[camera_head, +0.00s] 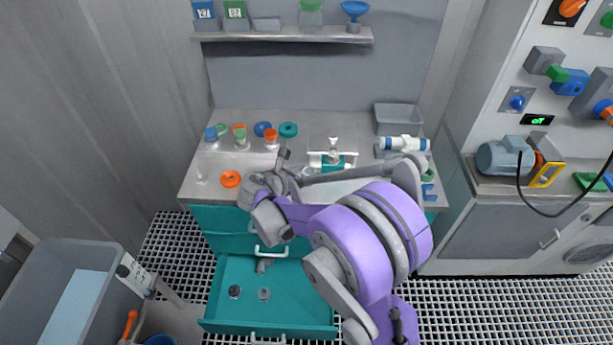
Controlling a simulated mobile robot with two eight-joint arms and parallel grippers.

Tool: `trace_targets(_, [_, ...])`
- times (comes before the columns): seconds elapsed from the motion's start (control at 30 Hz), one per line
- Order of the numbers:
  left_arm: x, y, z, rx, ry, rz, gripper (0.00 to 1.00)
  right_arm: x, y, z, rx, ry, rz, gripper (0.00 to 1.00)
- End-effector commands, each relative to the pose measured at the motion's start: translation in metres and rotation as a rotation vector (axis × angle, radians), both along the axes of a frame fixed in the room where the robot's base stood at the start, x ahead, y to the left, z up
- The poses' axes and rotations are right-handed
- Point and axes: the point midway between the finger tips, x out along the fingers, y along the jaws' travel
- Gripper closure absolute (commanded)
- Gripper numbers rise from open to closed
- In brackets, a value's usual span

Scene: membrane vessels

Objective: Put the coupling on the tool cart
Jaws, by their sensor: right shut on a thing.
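My right gripper (272,187) is at the end of my purple and grey right arm, in front of the teal bench, above the open drawer. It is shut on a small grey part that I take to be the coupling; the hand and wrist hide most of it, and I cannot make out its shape. The tool cart seems to be the grey top (184,318) at the lower left, with an orange-handled tool (131,322) and a blue container (160,340). The cart is cut off by the lower edge. My left gripper is not in view.
The open teal drawer (228,313) holds several small dark and grey parts. The bench top (304,125) carries coloured fittings, a blue-white cylinder (404,143) and a grey bin (398,118). A deep grey tub (93,262) stands at the left. A motor (498,158) stands right.

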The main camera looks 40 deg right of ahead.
Motion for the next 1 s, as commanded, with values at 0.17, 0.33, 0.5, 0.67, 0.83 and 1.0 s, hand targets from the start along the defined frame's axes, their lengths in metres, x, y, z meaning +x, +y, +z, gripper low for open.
trace_targets(0.17, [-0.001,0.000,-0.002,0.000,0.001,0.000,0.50,0.000,0.000,-0.019,0.000,0.000,0.000,1.00])
trace_targets(0.33, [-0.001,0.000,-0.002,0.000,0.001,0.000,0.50,0.000,0.000,-0.020,0.000,0.000,0.001,1.00])
trace_targets(0.5, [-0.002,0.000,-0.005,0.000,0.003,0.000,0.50,0.000,0.000,-0.023,0.000,0.001,0.000,1.00])
trace_targets(0.67, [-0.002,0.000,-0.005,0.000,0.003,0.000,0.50,0.000,0.000,-0.023,0.000,0.000,0.000,0.30])
trace_targets(0.83, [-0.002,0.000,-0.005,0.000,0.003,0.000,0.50,0.000,0.000,-0.023,0.000,0.000,0.000,0.18])
trace_targets(1.0, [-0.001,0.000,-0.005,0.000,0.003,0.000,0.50,0.000,0.000,-0.022,0.000,0.000,0.000,0.18])
